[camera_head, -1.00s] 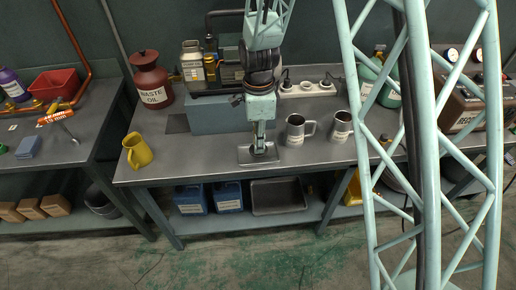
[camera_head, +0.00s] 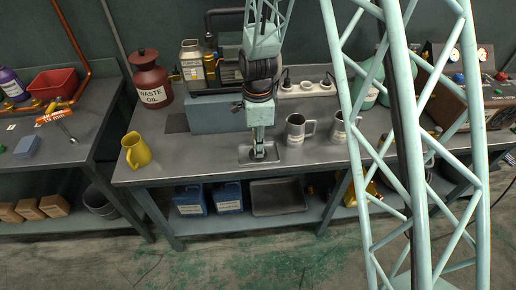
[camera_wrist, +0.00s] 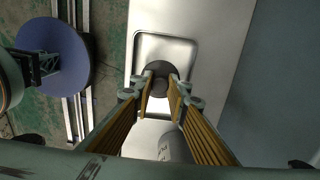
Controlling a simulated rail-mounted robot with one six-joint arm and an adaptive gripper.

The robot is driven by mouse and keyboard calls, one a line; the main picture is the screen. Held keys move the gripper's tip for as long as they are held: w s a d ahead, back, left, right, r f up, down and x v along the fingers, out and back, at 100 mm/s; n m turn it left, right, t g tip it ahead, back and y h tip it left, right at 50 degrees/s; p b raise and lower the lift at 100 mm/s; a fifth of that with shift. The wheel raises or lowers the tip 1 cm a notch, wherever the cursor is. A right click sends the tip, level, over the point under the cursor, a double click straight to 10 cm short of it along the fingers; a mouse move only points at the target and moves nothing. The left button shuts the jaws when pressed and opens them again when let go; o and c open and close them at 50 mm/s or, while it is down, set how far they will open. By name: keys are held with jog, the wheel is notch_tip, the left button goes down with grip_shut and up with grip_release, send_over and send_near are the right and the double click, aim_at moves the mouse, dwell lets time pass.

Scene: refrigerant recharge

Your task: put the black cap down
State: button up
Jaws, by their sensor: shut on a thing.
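The black cap (camera_wrist: 160,68) shows in the wrist view as a small dark round piece between the fingertips of my gripper (camera_wrist: 161,88). My gripper is shut on it. The cap is over a shallow metal tray (camera_wrist: 138,58) on the bench. I cannot tell whether the cap touches the tray. In the head view my gripper (camera_head: 259,152) points down at the tray (camera_head: 243,155) near the bench's front edge, and the cap is mostly hidden by the fingers.
Two grey mugs (camera_head: 297,130) stand just right of my gripper. A yellow jug (camera_head: 135,150) stands at the bench's left end. A red waste oil can (camera_head: 151,82) is behind it. Bare bench top (camera_head: 195,152) lies between jug and tray.

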jog(key=shift+f, duration=0.1)
jog(key=o, duration=0.8)
jog(key=shift+c, duration=0.2)
notch_tip(320, 180, up, 12)
jog(key=p, duration=0.2)
dwell(0.5)
jog(key=shift+r, duration=0.2)
dwell(0.6)
